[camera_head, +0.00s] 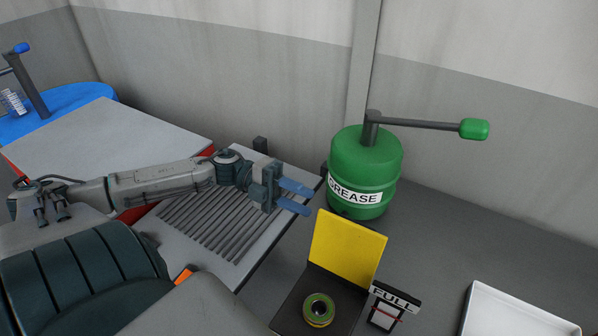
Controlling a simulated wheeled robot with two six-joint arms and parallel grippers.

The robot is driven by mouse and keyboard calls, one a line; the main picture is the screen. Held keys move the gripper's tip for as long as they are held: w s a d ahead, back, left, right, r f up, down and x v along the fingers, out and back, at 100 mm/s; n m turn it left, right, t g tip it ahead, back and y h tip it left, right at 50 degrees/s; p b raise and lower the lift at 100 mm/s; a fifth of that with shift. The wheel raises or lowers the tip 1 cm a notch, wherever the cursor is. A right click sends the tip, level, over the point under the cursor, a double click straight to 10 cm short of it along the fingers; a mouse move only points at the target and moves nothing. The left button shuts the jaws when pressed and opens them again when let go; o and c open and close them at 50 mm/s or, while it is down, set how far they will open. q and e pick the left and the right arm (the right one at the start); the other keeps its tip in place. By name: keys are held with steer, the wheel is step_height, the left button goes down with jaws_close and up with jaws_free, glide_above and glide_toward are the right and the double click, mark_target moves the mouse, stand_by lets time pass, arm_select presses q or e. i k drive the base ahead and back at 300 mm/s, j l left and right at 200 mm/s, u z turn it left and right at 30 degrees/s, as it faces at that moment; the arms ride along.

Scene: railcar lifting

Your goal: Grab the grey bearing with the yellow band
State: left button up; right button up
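A small round bearing (319,310) lies on the dark base of a stand with an upright yellow plate (347,246), near the bottom of the view. Its rim looks green and yellow with a dark centre; I cannot make out a clearly grey body. My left gripper (309,200) reaches in from the left, above the edge of the grooved tray. Its two blue fingers are apart with nothing between them. It is up and to the left of the yellow plate, away from the bearing. My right gripper is not in view.
A green grease drum (365,165) with a pump handle (430,124) stands behind the yellow plate. A FULL gauge (388,305) is right of the stand. A white tray (515,312) lies at bottom right. The grooved tray (215,218) is under my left arm.

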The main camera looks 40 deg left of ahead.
mark_target(315, 321)
steer(key=k, duration=2)
